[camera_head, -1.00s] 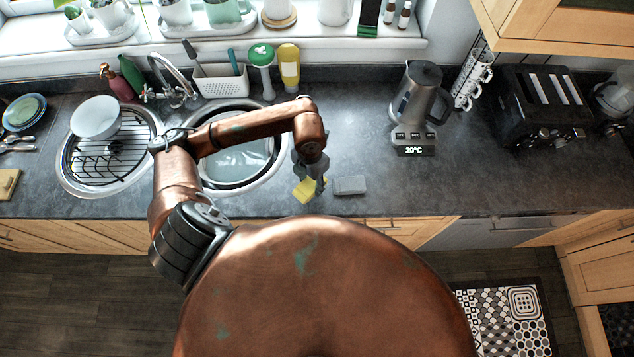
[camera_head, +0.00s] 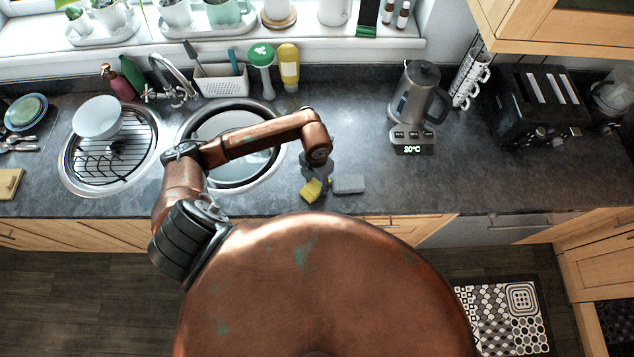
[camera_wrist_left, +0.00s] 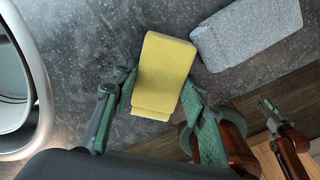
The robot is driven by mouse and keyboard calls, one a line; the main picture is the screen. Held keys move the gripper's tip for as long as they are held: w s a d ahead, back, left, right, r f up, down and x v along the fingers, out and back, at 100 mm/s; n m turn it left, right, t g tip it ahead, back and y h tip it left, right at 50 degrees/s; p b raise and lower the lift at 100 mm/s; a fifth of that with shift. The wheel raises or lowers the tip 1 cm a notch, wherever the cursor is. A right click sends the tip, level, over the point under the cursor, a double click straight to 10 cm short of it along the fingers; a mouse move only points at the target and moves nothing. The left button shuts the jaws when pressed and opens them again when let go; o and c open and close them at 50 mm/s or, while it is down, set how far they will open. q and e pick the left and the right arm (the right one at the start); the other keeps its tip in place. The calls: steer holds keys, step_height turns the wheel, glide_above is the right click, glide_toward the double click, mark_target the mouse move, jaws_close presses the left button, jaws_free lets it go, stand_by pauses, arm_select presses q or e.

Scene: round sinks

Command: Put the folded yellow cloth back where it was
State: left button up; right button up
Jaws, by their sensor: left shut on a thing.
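The folded yellow cloth (camera_head: 312,190) is a small block near the counter's front edge, left of a grey block (camera_head: 348,184). My left gripper (camera_head: 316,177) is shut on it from above. In the left wrist view the cloth (camera_wrist_left: 163,72) lies between the two green-grey fingers of the left gripper (camera_wrist_left: 160,95), its far end sticking out past them. The grey block (camera_wrist_left: 248,32) is close beside its upper right corner. I cannot tell whether the cloth touches the counter. Part of what looks like my right gripper (camera_wrist_left: 275,120) shows at the right; its state is unclear.
The round sink (camera_head: 234,183) is left of the cloth, its rim also in the left wrist view (camera_wrist_left: 42,100). A second sink (camera_head: 70,180) holds a rack and white bowl (camera_head: 97,117). A kettle (camera_head: 415,92) stands back right. The counter right of the grey block is clear.

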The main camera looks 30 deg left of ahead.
mark_target(316, 184)
arm_select(q)
steer(key=o, duration=1.1)
steer(key=shift+r, duration=0.1)
step_height(316, 184, up, 12)
steer(key=shift+r+b, duration=0.1)
steer(key=shift+b, duration=0.85)
